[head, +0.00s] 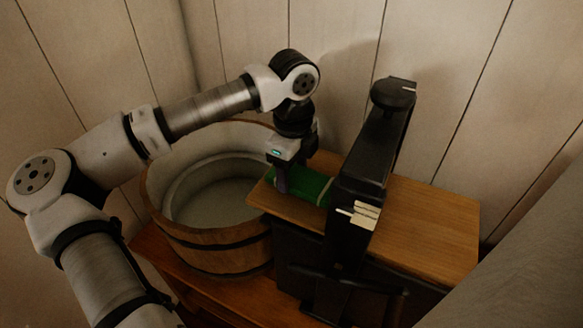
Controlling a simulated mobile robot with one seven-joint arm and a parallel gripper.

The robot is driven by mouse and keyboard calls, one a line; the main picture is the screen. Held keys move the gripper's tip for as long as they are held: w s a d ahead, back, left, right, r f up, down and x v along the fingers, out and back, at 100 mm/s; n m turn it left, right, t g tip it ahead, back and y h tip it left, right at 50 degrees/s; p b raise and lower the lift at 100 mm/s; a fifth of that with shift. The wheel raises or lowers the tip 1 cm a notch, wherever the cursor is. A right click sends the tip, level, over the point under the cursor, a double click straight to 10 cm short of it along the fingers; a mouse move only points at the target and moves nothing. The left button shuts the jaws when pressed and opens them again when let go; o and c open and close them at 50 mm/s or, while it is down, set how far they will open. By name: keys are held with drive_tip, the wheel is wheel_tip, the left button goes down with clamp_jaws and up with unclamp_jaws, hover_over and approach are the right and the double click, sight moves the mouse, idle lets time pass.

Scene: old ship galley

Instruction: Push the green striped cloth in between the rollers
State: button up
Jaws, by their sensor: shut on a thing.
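The green striped cloth (312,187) lies at the left side of the black roller frame, over the near left part of the wooden board. A pale stripe shows near its right end, close to the frame. My gripper (283,184) points down at the cloth's left part and is shut on it. The fingertips are partly hidden. The roller frame (362,165) stands upright across the board, with a round black knob (393,94) on top. The rollers themselves are mostly hidden by the frame, and I cannot tell whether the cloth touches them.
A wooden tub (215,238) with a pale inside stands left of the frame, below my arm. The wooden board (435,230) is bare to the right of the frame. A plank wall (450,60) closes the back. A grey surface (530,270) fills the lower right corner.

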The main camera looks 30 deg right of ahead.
sight(307, 180)
drive_tip(key=shift+s+d, duration=0.3)
drive_tip(key=shift+s, duration=0.15)
drive_tip(key=shift+s+d+b, duration=0.3)
drive_tip(key=shift+s, duration=0.2)
drive_tip(key=shift+s+d+b, duration=0.25)
drive_tip(key=shift+s, duration=0.2)
drive_tip(key=shift+c, duration=0.4)
drive_tip(key=o, duration=1.2)
drive_tip(key=shift+o, duration=0.2)
drive_tip(key=shift+r, duration=0.1)
